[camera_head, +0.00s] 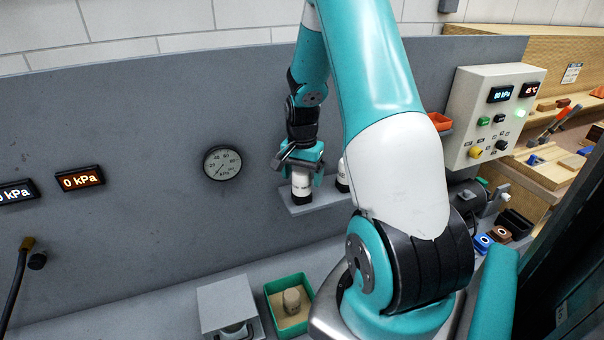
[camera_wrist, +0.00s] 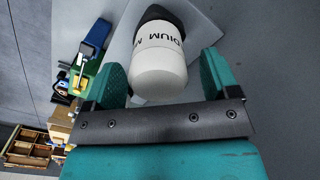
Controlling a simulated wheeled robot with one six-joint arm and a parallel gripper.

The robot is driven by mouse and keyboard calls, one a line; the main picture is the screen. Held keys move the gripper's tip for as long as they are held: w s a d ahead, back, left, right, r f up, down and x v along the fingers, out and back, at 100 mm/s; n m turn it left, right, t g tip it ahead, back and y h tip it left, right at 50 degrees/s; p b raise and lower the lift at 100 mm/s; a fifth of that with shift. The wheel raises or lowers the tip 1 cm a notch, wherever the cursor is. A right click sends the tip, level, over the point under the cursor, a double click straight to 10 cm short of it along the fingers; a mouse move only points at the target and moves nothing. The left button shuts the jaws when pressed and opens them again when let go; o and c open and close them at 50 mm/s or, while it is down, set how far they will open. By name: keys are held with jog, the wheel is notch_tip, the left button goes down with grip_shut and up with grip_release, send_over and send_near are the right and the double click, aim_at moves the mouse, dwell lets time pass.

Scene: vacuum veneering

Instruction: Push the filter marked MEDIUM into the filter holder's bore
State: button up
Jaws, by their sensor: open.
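A white filter with a dark end cap stands on a small grey wall shelf (camera_head: 308,207). In the wrist view, the filter (camera_wrist: 159,70) shows part of its lettering, "DIUM", which fits MEDIUM. My gripper (camera_head: 302,166) is at this filter in the head view. In the wrist view its green fingers (camera_wrist: 163,75) are open, one on each side of the filter, with a visible gap on the right. Contact on the left is hard to tell. A second white filter (camera_head: 343,178) stands to the right on the shelf, partly hidden by my arm. I cannot clearly identify the filter holder or its bore.
A green tray (camera_head: 271,297) holding a beige cylinder sits on the bench beside a grey box (camera_head: 228,302). A round gauge (camera_head: 222,163) is on the wall panel left of the shelf. A control box (camera_head: 488,105) and orange bin (camera_head: 440,122) are at right.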

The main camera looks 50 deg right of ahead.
jog(key=shift+f, duration=0.45)
jog(key=shift+c, duration=0.2)
jog(key=c, duration=1)
jog(key=shift+r+p, duration=1.6)
jog(key=shift+r, duration=0.35)
jog(key=shift+c, duration=0.3)
